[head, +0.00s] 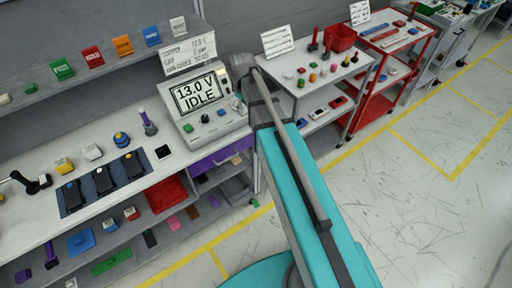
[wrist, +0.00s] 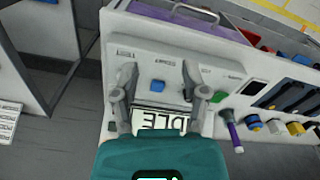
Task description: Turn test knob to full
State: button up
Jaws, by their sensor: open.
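The test unit is a pale grey box with a tilted front in the head view (head: 232,122). Its screen (head: 197,92) reads "13.0 V IDLE". Below the screen are a green button (head: 188,128), a dark round knob (head: 205,118) and a blue button (head: 221,112). In the wrist view the unit is upside down, with the blue button (wrist: 158,86) between my fingers. The dark knob (wrist: 187,97) is partly hidden by my right-hand finger, and the green button (wrist: 218,97) lies outside it. My gripper (wrist: 159,70) is open and empty over the panel; contact is unclear.
A purple drawer (head: 220,157) is under the bench at the unit. A dark phone-like slab (head: 163,152), a purple-handled tool (head: 149,125) and a blue mat with black modules (head: 72,200) lie left of it. A grey cart (head: 325,77) stands to the right.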

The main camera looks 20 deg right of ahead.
jog(key=s+f+m+b, duration=0.3)
jog(key=s+m, duration=0.4)
jog(key=s, duration=0.9)
jog(key=shift+a+f, duration=0.25)
jog(key=shift+f, duration=0.05)
jog(key=shift+s, duration=0.15)
jog(key=w+r+n+p, duration=0.3)
jog(key=w, duration=1.2)
jog(key=w+r+n+p, duration=0.3)
jog(key=w, duration=1.1)
jog(key=shift+w+d+r+p, duration=0.25)
jog(key=shift+w+r+p, duration=0.05)
jog(key=shift+w+r, duration=0.1)
jog(key=shift+f, duration=0.1)
notch_tip(320, 180, down, 14)
jog(key=b, duration=1.4)
jog(key=shift+r, duration=0.2)
